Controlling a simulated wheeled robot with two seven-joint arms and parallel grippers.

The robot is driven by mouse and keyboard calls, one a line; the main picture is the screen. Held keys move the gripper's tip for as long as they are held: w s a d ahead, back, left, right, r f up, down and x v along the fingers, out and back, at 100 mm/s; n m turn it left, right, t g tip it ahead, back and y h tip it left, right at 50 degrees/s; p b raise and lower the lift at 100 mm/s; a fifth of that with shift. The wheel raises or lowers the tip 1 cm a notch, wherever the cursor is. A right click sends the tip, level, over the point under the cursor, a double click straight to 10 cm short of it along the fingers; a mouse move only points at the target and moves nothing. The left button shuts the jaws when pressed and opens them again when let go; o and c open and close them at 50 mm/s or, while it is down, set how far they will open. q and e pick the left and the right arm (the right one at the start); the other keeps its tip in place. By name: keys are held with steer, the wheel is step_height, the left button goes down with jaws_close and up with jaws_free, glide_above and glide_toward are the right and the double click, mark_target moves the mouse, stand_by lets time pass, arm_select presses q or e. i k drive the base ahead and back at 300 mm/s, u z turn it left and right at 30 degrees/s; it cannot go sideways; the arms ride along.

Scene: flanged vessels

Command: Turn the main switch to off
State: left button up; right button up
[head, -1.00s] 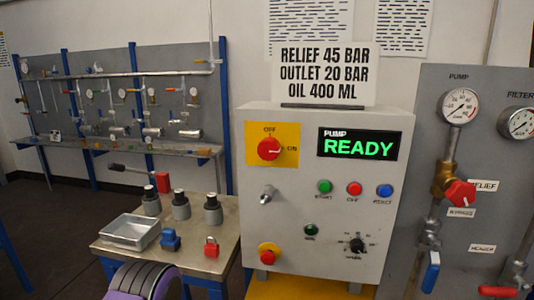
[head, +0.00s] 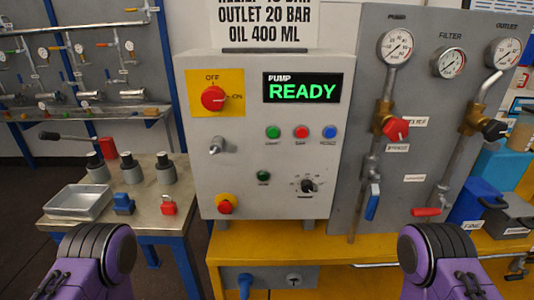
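The main switch (head: 213,98) is a red rotary knob on a yellow plate at the upper left of the grey control box (head: 232,150). OFF is printed above the knob and ON to its right. The knob's pale mark appears to point right, toward ON. The box's display (head: 302,88) reads PUMP READY in green. My two purple and black arms show at the bottom left and bottom right, well below and apart from the switch. Neither gripper is in view.
Below the switch are a key-like metal knob (head: 217,146), several coloured buttons, a black selector (head: 308,186) and a red emergency button (head: 225,204). A pipe panel with gauges (head: 397,46) stands right. A side table (head: 145,208) holds a metal tray, grey cylinders and a red padlock.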

mark_target(212, 98)
steer(key=u, duration=1.5)
steer(key=k, duration=0.65)
steer(key=z, duration=1.45)
